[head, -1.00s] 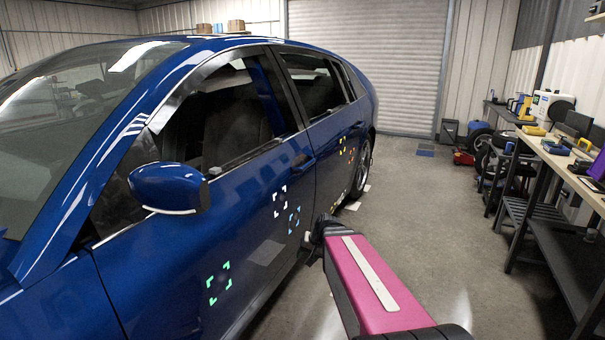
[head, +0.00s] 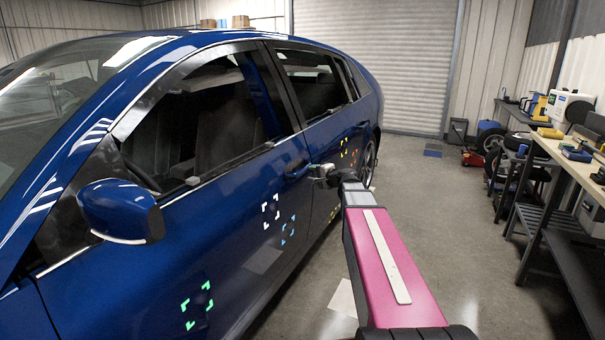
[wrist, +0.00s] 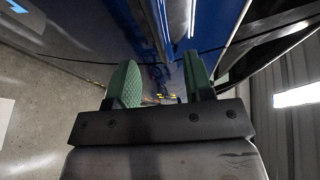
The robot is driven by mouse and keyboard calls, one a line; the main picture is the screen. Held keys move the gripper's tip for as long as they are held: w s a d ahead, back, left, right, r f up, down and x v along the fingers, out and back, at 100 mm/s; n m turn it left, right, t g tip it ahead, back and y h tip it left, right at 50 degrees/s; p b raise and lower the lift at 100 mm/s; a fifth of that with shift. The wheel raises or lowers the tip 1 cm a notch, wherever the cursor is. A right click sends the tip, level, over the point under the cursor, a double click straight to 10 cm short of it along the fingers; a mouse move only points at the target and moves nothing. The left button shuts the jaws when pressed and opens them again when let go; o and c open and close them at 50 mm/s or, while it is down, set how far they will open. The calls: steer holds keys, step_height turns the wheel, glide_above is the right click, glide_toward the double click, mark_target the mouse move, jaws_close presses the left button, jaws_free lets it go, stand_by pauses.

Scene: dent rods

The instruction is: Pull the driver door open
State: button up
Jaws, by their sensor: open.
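The driver door (head: 190,245) of the blue car fills the left of the head view and looks flush with the body. Its handle (head: 297,170) is near the door's rear edge, below the window line. My gripper (head: 318,170) is at handle height, close beside the handle on its right. In the wrist view my gripper (wrist: 161,80) shows two green fingers spread apart, with blue car body beyond them. I cannot tell whether the handle lies between the fingers, or whether they touch it.
The side mirror (head: 120,210) sticks out at the front of the door. A workbench (head: 560,160) with tools stands along the right wall. Tyres (head: 492,135) and a red jack (head: 472,159) lie farther back. The floor (head: 440,225) between car and bench is clear.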

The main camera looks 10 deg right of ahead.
mark_target(305, 172)
steer(key=x, duration=0.8)
steer(key=shift+w+a+f, duration=0.1)
